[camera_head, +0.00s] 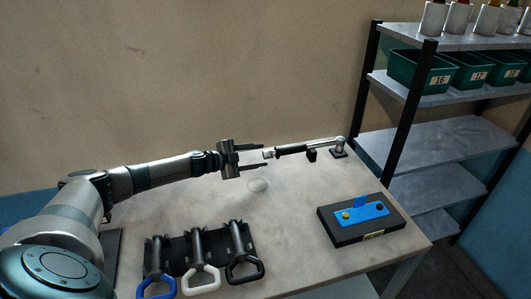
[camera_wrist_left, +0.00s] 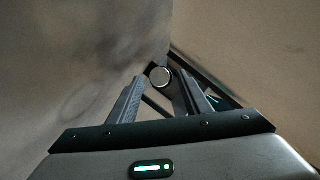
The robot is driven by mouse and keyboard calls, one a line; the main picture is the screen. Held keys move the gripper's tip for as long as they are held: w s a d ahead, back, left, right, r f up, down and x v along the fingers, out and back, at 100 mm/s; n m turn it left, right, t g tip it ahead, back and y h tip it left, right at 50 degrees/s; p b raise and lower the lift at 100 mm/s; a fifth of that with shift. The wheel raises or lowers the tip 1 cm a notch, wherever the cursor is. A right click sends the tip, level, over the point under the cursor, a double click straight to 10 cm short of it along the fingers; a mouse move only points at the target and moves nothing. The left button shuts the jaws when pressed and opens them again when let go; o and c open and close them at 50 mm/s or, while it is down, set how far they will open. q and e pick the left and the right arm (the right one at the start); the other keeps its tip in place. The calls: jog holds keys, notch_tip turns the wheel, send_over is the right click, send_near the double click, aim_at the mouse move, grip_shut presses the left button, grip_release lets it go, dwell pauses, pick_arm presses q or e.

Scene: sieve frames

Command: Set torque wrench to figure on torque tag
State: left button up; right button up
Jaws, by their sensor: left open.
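The torque wrench (camera_head: 292,149) lies level on a black stand toward the back of the table, its black handle toward the left and a silver end knob (camera_head: 268,154) facing my left gripper. My left gripper (camera_head: 262,155) is open, its fingertips either side of the line to the knob. In the left wrist view the round knob (camera_wrist_left: 160,77) shows between and just beyond the fingertips; I cannot tell whether they touch it. A small yellow tag (camera_head: 373,236) is on the front of a black box; its figure is too small to read. My right gripper is not in view.
The black box (camera_head: 340,232) with a blue plate (camera_head: 364,214) sits at the table's right. A black rack (camera_head: 180,252) with several handled tools is at the front left. Shelves with green numbered bins (camera_head: 418,71) stand at the right. The table (camera_head: 290,200) is clear in the middle.

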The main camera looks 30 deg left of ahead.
aim_at(266, 155)
pick_arm(q)
jog(key=shift+x, duration=1.85)
jog(key=c, duration=1)
